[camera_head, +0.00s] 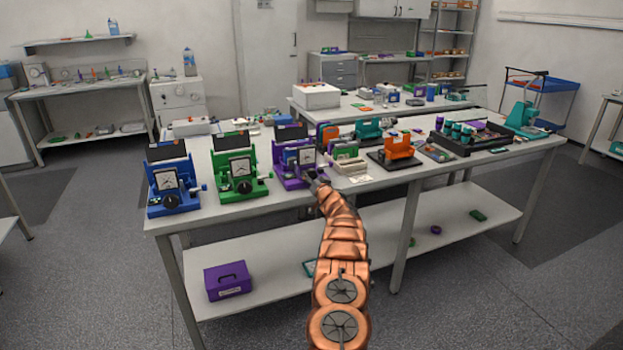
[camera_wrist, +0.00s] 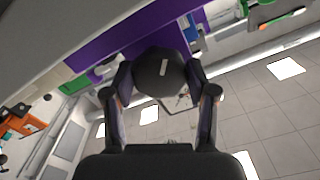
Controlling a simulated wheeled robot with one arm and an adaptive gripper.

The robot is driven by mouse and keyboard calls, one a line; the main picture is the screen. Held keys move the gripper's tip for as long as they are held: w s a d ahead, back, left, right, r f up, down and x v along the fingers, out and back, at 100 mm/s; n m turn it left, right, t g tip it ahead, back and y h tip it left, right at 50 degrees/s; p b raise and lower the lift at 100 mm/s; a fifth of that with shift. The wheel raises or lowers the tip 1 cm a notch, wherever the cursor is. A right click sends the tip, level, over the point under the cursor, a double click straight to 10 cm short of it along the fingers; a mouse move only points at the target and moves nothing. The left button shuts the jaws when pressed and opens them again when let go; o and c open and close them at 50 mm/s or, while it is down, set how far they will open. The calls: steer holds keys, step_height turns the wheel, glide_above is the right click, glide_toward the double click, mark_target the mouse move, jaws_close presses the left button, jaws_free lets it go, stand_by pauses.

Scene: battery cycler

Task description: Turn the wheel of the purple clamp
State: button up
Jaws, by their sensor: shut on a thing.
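The purple clamp (camera_head: 290,171) stands on the front edge of the table, third from the left in the row of clamps. Its purple body (camera_wrist: 110,50) fills the upper middle of the wrist view. Its dark round wheel (camera_wrist: 160,73), with a white mark on its face, sits between my two fingers. My gripper (camera_wrist: 160,88) is shut on the wheel, one finger on each side. In the head view my copper arm reaches up to the clamp, and my gripper (camera_head: 314,178) covers its lower right part, so the wheel is hidden there.
A green clamp (camera_head: 238,186) and a blue clamp (camera_head: 171,192) stand to the left. A purple box (camera_head: 228,280) lies on the lower shelf. The floor before the table is clear.

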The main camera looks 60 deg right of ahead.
steer(key=shift+f+m, duration=0.1)
steer(key=shift+m, duration=0.6)
steer(key=o, duration=1.2)
steer(key=shift+c, duration=0.2)
